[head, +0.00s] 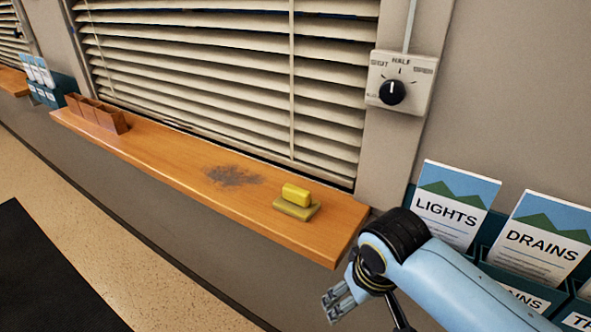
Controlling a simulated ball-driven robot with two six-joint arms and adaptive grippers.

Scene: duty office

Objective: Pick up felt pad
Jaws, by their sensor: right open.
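The felt pad (297,209) looks like a flat olive-tan base with a bright yellow block on top. It rests on the wooden sill (180,171) near the sill's right end. My right gripper (337,304) is open, in front of and below the sill's right end, apart from the pad. It appears empty, and its fingers are partly foreshortened. My left gripper is not in view.
A dark smudge (234,176) marks the sill left of the pad. A brown divided holder (97,114) stands at the sill's far left. A dial box (399,82) and leaflet racks (449,205) are at right.

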